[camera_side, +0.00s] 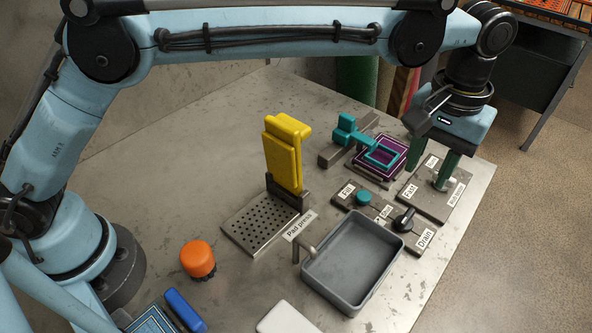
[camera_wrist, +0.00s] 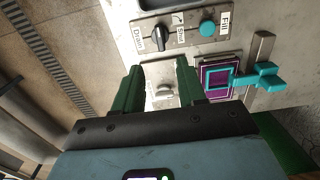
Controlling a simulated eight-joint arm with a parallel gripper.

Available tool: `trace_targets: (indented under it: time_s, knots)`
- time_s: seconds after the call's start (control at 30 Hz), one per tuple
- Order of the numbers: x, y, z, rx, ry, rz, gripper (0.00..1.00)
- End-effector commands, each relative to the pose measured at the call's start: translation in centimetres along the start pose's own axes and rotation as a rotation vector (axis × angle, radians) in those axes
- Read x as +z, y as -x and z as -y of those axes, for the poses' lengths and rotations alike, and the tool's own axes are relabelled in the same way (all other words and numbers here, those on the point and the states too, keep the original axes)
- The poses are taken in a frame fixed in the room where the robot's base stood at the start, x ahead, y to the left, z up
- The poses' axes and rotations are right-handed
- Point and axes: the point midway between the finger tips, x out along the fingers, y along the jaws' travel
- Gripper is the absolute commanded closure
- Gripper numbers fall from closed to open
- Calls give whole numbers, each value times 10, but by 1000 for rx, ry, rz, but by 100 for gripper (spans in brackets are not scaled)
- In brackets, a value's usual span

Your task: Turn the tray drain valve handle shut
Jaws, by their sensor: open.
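The black drain valve handle (camera_side: 404,218) sits on a grey plate beside the grey tray (camera_side: 310,275), between the labels Shut (camera_side: 386,211) and Drain (camera_side: 425,238). In the wrist view the handle (camera_wrist: 158,38) stands roughly upright in the picture, between the Drain label on its left and the Shut label on its right. My gripper (camera_side: 431,168) is open, its green fingers pointing down over the neighbouring speed plate, apart from the handle and beyond it. In the wrist view the gripper (camera_wrist: 160,66) has a grey knob (camera_wrist: 164,90) showing between its fingers.
The speed plate (camera_side: 460,205) carries the grey knob. A teal fill knob (camera_side: 363,198) stands close to the drain handle. A purple-framed pad with a teal clamp (camera_side: 382,155) lies left of my gripper. The table's right edge is near.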

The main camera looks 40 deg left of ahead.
Motion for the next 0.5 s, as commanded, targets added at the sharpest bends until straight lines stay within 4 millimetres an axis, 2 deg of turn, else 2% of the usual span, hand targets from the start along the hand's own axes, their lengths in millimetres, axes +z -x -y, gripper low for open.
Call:
trace_targets:
  time_s: [0.5]
  knots:
    - [0, -86, 0, 0, 0, 0, 60]
